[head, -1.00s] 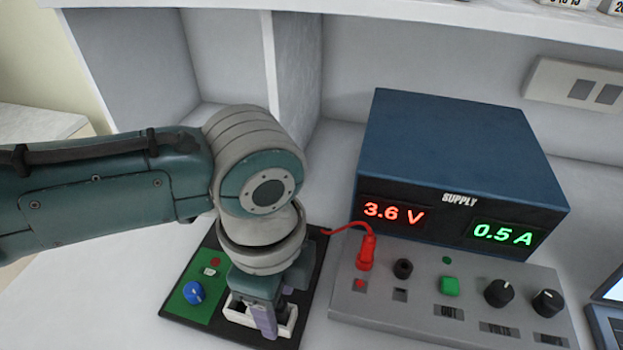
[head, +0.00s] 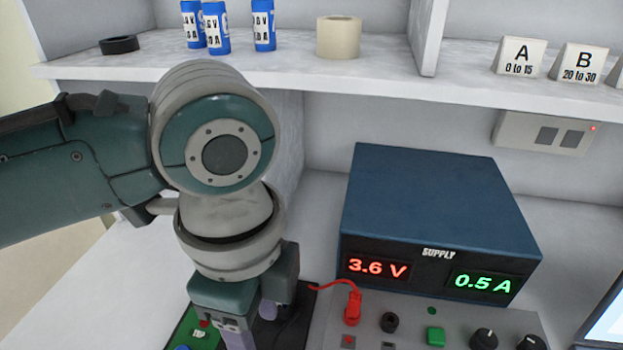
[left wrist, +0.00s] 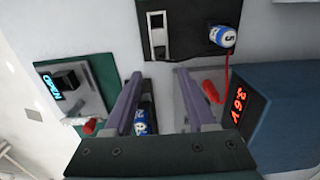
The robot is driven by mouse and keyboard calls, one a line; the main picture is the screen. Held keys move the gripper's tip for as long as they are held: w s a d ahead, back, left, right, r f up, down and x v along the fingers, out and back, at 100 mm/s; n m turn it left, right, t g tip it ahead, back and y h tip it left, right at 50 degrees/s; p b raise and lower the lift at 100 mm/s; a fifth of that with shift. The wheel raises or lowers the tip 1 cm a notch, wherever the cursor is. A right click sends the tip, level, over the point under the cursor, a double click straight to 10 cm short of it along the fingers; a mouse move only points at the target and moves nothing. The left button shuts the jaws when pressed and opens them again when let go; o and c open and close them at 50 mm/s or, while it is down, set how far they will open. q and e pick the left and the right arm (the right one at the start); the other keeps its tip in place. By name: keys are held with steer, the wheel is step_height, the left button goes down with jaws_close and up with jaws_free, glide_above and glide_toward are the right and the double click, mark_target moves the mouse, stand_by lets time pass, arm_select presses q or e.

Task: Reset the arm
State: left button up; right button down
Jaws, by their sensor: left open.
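My left gripper (head: 252,328) points down above the front left of the bench in the head view, over a green and black board (head: 190,335) that is mostly cut off. In the left wrist view its two purple fingers (left wrist: 158,75) are apart. A blue and white cylinder (left wrist: 143,116) shows between them, near the left finger; I cannot tell how far below it is. My right gripper is not in view.
A blue supply (head: 435,215) reads 3.6 V and 0.5 A, with a red plug (head: 352,308) in front. Above is a shelf (head: 300,72) with several blue cylinders and a tape roll (head: 338,37). The wrist view shows a device (left wrist: 75,95) with a lit display.

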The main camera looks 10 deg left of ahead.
arm_select(q)
steer(key=s+d+r+n+t+h+p, duration=0.2)
steer(key=s+r+n+h+p, duration=0.1)
steer(key=s+r+n+p, duration=0.6)
steer(key=s+a+r+n+t+y+p, duration=0.25)
steer(key=a+r+n, duration=0.25)
steer(key=a+n, duration=0.5)
step_height(320, 180, up, 36)
steer(key=a+m+p, duration=0.1)
steer(key=m+p, duration=0.1)
steer(key=p, duration=3.3)
steer(key=shift+s+a+m+g+p, duration=0.15)
steer(key=shift+s+m+g+p, duration=0.2)
steer(key=shift+g, duration=0.1)
steer(key=shift+f, duration=0.1)
